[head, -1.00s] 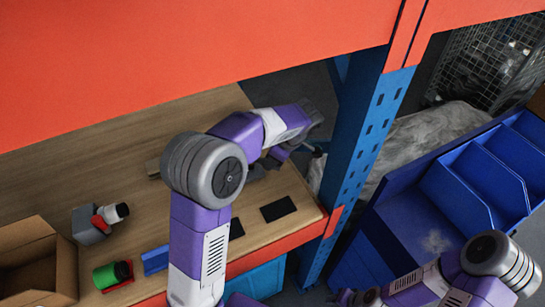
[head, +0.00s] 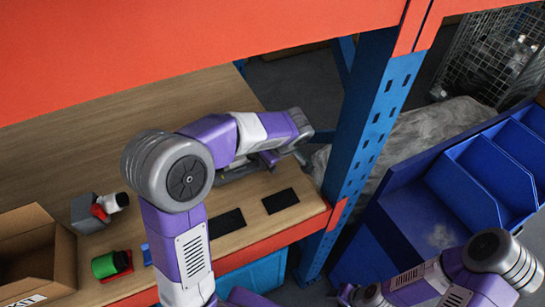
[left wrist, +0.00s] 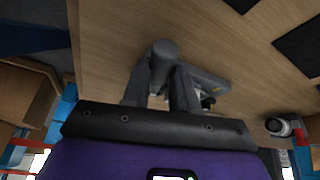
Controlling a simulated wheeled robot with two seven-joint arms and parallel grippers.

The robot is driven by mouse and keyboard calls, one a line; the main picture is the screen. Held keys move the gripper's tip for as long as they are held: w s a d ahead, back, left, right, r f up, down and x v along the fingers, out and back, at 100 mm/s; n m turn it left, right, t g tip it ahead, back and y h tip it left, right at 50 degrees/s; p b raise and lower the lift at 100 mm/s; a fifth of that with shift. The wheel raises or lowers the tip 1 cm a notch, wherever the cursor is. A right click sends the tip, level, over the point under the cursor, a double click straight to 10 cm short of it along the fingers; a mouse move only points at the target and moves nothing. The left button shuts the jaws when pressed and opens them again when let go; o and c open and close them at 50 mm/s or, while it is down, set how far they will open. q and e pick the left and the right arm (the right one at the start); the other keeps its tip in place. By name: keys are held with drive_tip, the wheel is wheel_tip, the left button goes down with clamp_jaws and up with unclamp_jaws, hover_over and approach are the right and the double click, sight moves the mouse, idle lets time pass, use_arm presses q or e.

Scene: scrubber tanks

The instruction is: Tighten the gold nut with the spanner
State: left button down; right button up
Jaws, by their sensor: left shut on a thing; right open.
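My left gripper (left wrist: 160,92) is shut on a dark grey thing (left wrist: 163,52) with a rounded end, above the wooden bench top. I cannot tell whether this is the spanner. A grey body (left wrist: 212,84) with a small yellow mark shows just right of the fingers. In the head view my left arm reaches across the bench and largely hides its gripper and what it holds. My right gripper (head: 362,296) is open and low at the bottom, off the bench and in front of the blue bins. I cannot make out the gold nut in either view.
A blue post (head: 365,130) stands at the bench's right end, under an orange beam (head: 180,50). On the bench are two black pads (head: 281,201), a grey block (head: 86,212), a green-and-red item (head: 108,264) and a cardboard box (head: 62,262). Blue bins (head: 470,195) stand right.

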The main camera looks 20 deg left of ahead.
use_arm(q)
drive_tip(key=shift+s+a+r+m+t+p, duration=0.15)
drive_tip(key=shift+s+a+m+t+p, duration=0.2)
drive_tip(key=shift+m, duration=0.25)
drive_tip(key=shift+s+a+f+m+b, duration=0.1)
drive_tip(key=shift+s+f+m+b, duration=0.1)
drive_tip(key=shift+s+m+b, duration=0.4)
drive_tip(key=shift+s+a+m+t+h, duration=0.15)
drive_tip(key=shift+a+m+t+h, duration=0.2)
drive_tip(key=shift+m, duration=0.35)
drive_tip(key=shift+s+a+m+h+b, duration=0.35)
drive_tip(key=shift+s+a+m+b, duration=0.1)
drive_tip(key=shift+m, duration=0.55)
drive_tip(key=shift+s+a+r+m+t+h, duration=0.15)
drive_tip(key=shift+a+m+t, duration=0.1)
drive_tip(key=shift+m, duration=0.25)
drive_tip(key=shift+s+a+f+m+t+h, duration=0.1)
drive_tip(key=shift+s+a+m+t+h, duration=0.1)
drive_tip(key=shift+m, duration=0.3)
drive_tip(key=shift+s+a+m+h+p, duration=0.2)
drive_tip(key=shift+a+m+h+p, duration=0.15)
drive_tip(key=shift+a+m+p, duration=0.35)
drive_tip(key=shift+d+m, duration=0.1)
drive_tip(key=shift+m, duration=0.2)
